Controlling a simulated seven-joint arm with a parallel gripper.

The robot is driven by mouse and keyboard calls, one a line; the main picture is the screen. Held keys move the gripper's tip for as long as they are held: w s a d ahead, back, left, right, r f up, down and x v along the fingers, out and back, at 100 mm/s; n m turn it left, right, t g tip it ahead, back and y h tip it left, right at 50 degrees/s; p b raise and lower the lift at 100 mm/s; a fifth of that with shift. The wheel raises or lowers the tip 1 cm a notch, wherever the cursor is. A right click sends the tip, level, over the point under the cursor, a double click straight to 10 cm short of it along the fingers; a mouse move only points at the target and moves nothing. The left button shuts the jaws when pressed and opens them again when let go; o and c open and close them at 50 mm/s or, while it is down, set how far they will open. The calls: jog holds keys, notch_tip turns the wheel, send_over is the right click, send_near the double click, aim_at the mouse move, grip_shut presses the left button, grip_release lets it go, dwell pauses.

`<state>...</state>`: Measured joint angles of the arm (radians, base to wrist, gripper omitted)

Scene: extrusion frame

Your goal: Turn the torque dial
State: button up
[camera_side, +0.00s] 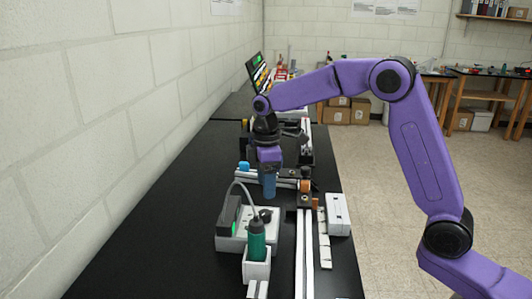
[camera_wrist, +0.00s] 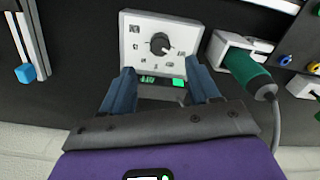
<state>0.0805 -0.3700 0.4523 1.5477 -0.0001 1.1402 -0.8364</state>
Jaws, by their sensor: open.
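The torque dial is a black round knob (camera_wrist: 160,43) with a pale pointer mark, set in a white panel (camera_wrist: 135,60) with small printed marks around it. In the side view the dial (camera_side: 266,214) shows on top of the white box (camera_side: 268,230). My gripper (camera_wrist: 158,68) is open and empty, its two blue fingers apart on either side of the panel's near edge in the wrist view. In the side view my gripper (camera_side: 268,196) points down above and behind the dial, and I see no contact with it. Small green displays (camera_wrist: 160,81) sit between the fingers.
A green-handled tool (camera_side: 257,240) with a grey cable stands in a white holder (camera_side: 257,268) close by. Aluminium extrusions (camera_side: 306,255) and a white block (camera_side: 339,212) lie to the right. A wall runs along the left. Black table surface is clear at the left front.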

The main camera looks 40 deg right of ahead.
notch_tip(320, 180, up, 8)
jog(key=shift+r, duration=0.15)
jog(key=shift+a, duration=0.1)
dwell(0.5)
jog(key=s+a+f, duration=0.2)
jog(key=s+f, duration=0.1)
jog(key=s, duration=1.3)
jog(key=s+d+f, duration=0.3)
jog(key=s, duration=0.7)
jog(key=s+d+f, duration=0.3)
jog(key=s+d, duration=0.1)
jog(key=s, duration=0.6)
jog(key=shift+d+f, duration=0.2)
jog(key=shift+f, duration=0.15)
